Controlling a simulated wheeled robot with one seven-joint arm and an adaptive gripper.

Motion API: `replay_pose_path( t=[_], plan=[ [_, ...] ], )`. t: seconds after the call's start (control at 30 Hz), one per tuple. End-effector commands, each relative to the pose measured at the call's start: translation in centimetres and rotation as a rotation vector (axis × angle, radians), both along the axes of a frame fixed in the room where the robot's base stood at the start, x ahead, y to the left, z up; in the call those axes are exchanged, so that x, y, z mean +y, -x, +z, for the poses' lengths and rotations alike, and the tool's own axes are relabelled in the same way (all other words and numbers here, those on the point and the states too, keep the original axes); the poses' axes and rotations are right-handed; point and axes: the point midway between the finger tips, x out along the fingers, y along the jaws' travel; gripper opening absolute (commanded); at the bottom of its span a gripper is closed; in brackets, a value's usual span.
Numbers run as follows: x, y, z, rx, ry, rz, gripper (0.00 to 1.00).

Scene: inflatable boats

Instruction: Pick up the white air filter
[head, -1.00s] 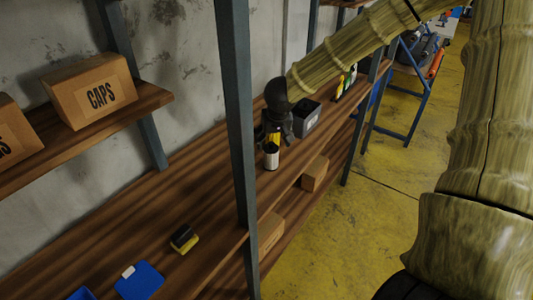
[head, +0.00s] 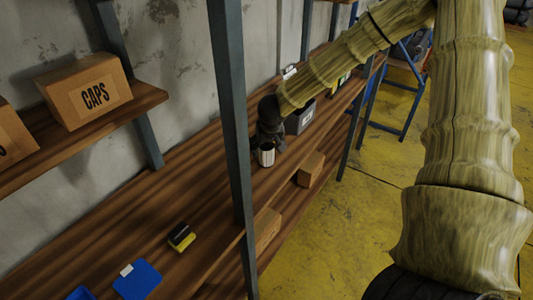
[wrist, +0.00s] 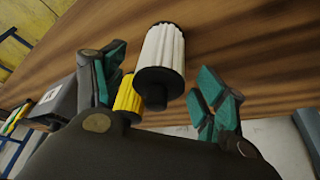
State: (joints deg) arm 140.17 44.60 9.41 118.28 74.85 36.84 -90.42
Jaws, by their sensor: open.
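The white air filter (head: 266,156) stands on the wooden shelf board in the head view, just in front of my gripper (head: 270,132). In the wrist view the white air filter (wrist: 162,50) is a ribbed white cylinder with black ends. It shows beyond and partly between the teal fingertips of my gripper (wrist: 158,82). The fingers are spread on either side, with visible gaps and nothing held. How far the filter is from the fingertips in depth is hard to tell.
A yellow filter (wrist: 127,97) stands beside the white one, close to the left finger in the wrist view. A grey bin (head: 300,117) is behind my gripper. A shelf post (head: 229,110) stands to the left. A yellow-black item (head: 181,237) lies nearer on the board.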

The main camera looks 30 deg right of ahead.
Motion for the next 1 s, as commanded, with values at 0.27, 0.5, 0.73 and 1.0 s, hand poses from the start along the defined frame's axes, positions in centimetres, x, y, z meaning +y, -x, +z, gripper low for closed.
replay_pose_path(
  t=[0.27, 0.5, 0.73, 1.0],
  plan=[
    [-0.3, -0.7, -2.0, 0.001, -0.001, -0.001, 0.72],
    [-0.4, -0.9, -2.4, 0.000, 0.000, 0.000, 0.72],
    [-0.4, -0.9, -2.4, 0.000, 0.000, 0.000, 0.55],
    [-0.4, -0.9, -2.4, 0.000, 0.000, 0.000, 0.21]
  ],
)
